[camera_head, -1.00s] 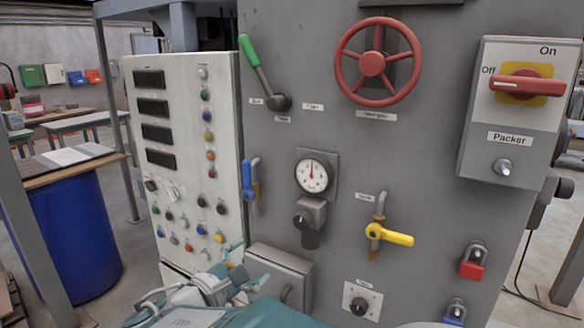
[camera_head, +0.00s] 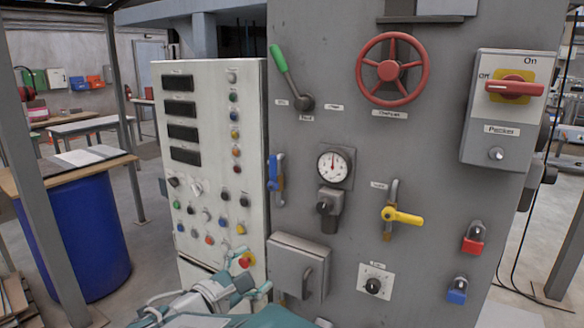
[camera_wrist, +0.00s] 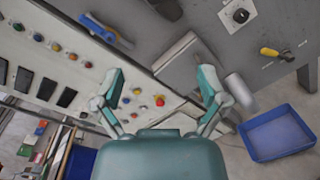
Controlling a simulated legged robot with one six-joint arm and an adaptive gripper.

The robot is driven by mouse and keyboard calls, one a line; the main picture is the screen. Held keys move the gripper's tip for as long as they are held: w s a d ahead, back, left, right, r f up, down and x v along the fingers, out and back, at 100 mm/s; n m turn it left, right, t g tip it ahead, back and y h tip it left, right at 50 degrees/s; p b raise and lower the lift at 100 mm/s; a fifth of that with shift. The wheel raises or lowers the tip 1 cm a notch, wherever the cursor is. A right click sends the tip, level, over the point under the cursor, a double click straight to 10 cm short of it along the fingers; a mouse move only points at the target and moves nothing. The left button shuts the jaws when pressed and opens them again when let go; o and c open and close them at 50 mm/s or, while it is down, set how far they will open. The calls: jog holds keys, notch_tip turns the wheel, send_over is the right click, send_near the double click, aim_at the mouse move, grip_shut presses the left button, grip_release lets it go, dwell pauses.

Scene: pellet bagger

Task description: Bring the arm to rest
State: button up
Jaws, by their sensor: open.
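My teal gripper (camera_head: 256,280) is at the bottom of the head view, in front of the lower part of the machine and the control cabinet. In the wrist view my gripper (camera_wrist: 161,78) has its two fingers spread wide, with nothing between them. The white control cabinet (camera_wrist: 50,60) lies beyond the left finger and a grey box (camera_wrist: 182,75) on the machine lies beyond the right one. I cannot tell the exact gap to either surface.
The grey machine (camera_head: 330,100) carries a red handwheel (camera_head: 391,69), a green-handled lever (camera_head: 280,62), a yellow-handled valve (camera_head: 401,216) and the Packer switch (camera_head: 512,88). A blue drum (camera_head: 85,235) stands at left. A blue bin (camera_wrist: 276,134) sits on the floor.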

jog(key=s+d+f+m+g+y, duration=0.15)
jog(key=s+d+m+g, duration=0.25)
jog(key=d, duration=0.6)
jog(key=s+d+f+m+g, duration=0.3)
jog(key=d+m+g, duration=0.2)
jog(key=d, duration=0.4)
jog(key=s+d+f+m+y, duration=0.1)
jog(key=s+d+m+y, duration=0.1)
jog(key=s+m+y, duration=0.2)
jog(key=s+d+f+m+y, duration=0.1)
jog(key=s+m+y, duration=0.3)
jog(key=s+m, duration=0.3)
jog(key=shift+s+d+f+m, duration=0.3)
jog(key=shift+s+d, duration=0.05)
jog(key=shift+s, duration=0.1)
jog(key=shift+d, duration=0.2)
